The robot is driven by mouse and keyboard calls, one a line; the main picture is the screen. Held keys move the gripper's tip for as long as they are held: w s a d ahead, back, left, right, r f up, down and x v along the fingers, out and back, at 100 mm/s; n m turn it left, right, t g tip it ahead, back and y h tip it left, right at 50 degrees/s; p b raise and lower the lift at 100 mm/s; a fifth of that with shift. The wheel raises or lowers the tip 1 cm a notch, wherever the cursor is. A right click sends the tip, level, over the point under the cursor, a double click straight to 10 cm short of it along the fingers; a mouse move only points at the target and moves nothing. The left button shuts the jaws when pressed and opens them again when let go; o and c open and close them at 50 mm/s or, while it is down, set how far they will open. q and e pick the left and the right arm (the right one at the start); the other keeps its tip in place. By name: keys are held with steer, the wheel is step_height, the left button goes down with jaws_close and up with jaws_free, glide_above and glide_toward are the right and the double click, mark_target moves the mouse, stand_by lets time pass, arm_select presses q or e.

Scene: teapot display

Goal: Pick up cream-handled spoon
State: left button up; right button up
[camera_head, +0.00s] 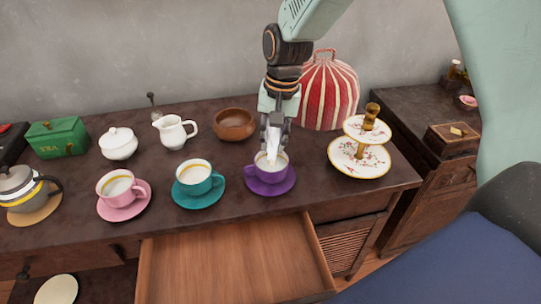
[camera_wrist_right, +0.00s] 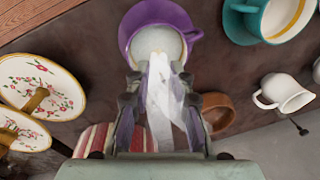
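My right gripper (camera_head: 274,149) points down over the purple cup (camera_head: 262,179), which stands on a purple saucer (camera_head: 290,183). A pale, long white piece (camera_head: 272,146) is between its fingers, its lower end at the cup's mouth; it looks like the cream handle of the spoon. In the right wrist view the pale piece (camera_wrist_right: 158,90) runs between the two fingers towards the purple cup (camera_wrist_right: 178,18). I cannot tell whether the fingers press on it. The spoon's bowl end is not visible. My left gripper is out of view.
The teal cup (camera_head: 193,180) and pink cup (camera_head: 117,188) stand to the left. A brown bowl (camera_head: 234,124), striped cosy (camera_head: 328,91) and two-tier floral stand (camera_head: 358,159) are close to the right arm. An open drawer (camera_head: 234,268) juts out in front.

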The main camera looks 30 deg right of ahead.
mark_target(272, 167)
steer(key=shift+s+a+f, duration=0.2)
steer(key=shift+s+f, duration=0.1)
steer(key=shift+f, duration=0.2)
steer(key=f+b, duration=0.1)
steer(key=f, duration=0.1)
steer(key=f+b, duration=0.1)
steer(key=f, duration=0.2)
steer(key=shift+w+d+f, duration=0.1)
steer(key=shift+w+f, duration=0.1)
steer(key=shift+s+a+f, duration=0.1)
steer(key=shift+s+a, duration=0.05)
steer(key=shift+a, duration=0.05)
steer(key=shift+d+f, duration=0.1)
steer(key=shift+d, duration=0.15)
steer(key=shift+c, duration=0.4)
steer(key=shift+w, duration=0.2)
steer(key=shift+c, duration=0.6)
steer(key=shift+s+a, duration=0.1)
steer(key=shift+a, duration=0.05)
jaws_close()
